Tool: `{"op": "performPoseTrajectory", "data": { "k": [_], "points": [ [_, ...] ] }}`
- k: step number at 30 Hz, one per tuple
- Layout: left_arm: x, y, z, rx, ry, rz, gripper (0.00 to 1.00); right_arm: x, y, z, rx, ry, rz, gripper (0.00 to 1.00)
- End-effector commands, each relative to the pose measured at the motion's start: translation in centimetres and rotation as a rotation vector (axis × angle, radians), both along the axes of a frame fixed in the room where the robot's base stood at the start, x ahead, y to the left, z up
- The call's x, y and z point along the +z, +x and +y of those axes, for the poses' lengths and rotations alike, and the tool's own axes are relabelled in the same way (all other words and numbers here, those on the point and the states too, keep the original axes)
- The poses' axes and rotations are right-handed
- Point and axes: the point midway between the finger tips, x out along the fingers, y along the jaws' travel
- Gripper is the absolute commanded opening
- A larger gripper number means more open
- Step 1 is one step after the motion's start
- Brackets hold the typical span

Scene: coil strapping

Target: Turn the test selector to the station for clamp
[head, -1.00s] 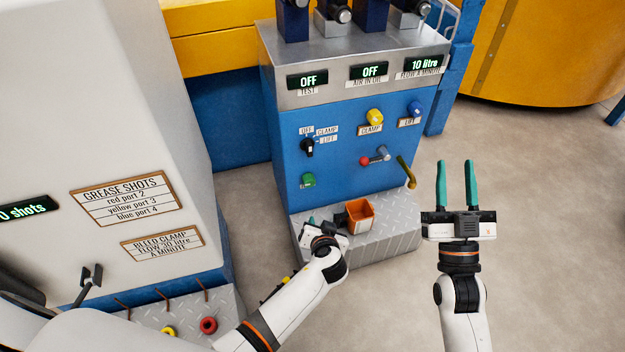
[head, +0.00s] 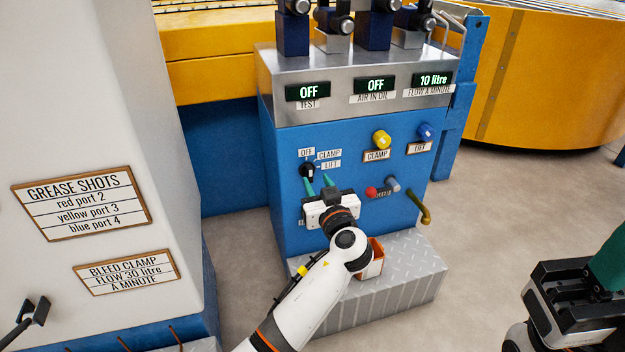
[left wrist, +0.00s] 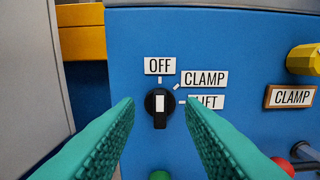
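The test selector (head: 307,171) is a black rotary knob with a white mark on the blue panel. In the left wrist view the selector (left wrist: 159,104) stands upright, its white bar in line with the OFF label (left wrist: 159,66). The CLAMP label (left wrist: 204,79) is up and right of it, and the LIFT label (left wrist: 207,102) is to its right, partly hidden by a finger. My left gripper (head: 318,186) is open, its teal fingers pointing at the panel on either side of the selector, apart from it. My right gripper (head: 595,280) is only partly in view at the lower right.
The TEST display (head: 307,91) reads OFF. A yellow knob (head: 381,139) and a blue knob (head: 425,131) are to the right. Below them are a red-tipped lever (head: 372,192) and a brass spout (head: 420,208). An orange bin (head: 374,262) stands on the step.

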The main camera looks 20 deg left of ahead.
Motion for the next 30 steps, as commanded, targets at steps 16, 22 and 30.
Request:
{"op": "performPoseTrajectory", "data": {
  "k": [16, 22, 30],
  "points": [
    [0.0, 3.8, 2.6, 0.000, 0.001, 0.002, 0.35, 0.6, -0.5, 0.1, -0.003, -0.003, -0.043, 0.36],
    [-0.1, 3.7, 2.6, 0.000, 0.001, 0.002, 0.22, 0.6, -0.5, 0.1, -0.003, -0.004, -0.042, 0.36],
    [-0.1, 3.7, 2.5, 0.000, 0.001, 0.003, 0.00, 0.6, -0.5, 0.1, -0.002, -0.004, -0.042, 0.36]
  ]
}}
